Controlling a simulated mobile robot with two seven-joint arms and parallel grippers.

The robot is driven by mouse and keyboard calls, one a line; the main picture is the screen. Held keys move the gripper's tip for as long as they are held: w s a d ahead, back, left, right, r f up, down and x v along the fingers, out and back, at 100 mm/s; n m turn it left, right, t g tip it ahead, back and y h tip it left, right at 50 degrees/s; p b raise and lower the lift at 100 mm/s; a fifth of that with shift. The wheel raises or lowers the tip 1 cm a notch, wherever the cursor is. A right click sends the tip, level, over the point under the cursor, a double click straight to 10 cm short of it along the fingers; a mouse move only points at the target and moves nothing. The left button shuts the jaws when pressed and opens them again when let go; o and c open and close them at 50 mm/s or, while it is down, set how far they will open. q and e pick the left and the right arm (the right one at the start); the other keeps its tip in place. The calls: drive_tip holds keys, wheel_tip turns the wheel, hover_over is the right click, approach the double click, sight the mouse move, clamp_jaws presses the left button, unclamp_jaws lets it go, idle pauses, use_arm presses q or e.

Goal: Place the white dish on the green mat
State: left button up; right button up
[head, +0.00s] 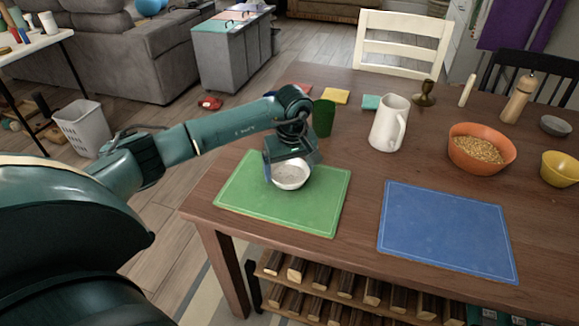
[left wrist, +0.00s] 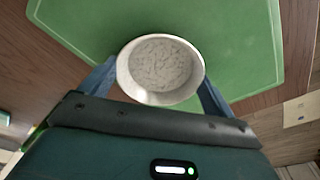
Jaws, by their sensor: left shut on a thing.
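The white dish (head: 291,176) is a small round bowl with a greyish speckled inside. It shows in the left wrist view (left wrist: 160,70) between the two fingers. My left gripper (head: 287,170) is shut on the dish, with a finger at each side of it. The dish is over the green mat (head: 250,205), near the mat's middle. I cannot tell whether its base touches the mat. The green mat lies flat at the table's left end and fills much of the left wrist view (left wrist: 90,25). My right gripper is not in view.
A blue mat (head: 445,230) lies to the right. Behind stand a dark green cup (head: 323,118), a white pitcher (head: 388,124), a brass candlestick (head: 425,93) and an orange bowl of grain (head: 482,148). A yellow bowl (head: 560,169) is at far right. The green mat's front part is clear.

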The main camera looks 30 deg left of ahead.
sight(291, 181)
use_arm(q)
drive_tip(key=shift+f, duration=0.15)
drive_tip(key=o, duration=0.8)
drive_tip(key=shift+c, duration=0.2)
wheel_tip(291, 181, up, 12)
drive_tip(key=d, duration=0.1)
drive_tip(key=shift+s, duration=0.45)
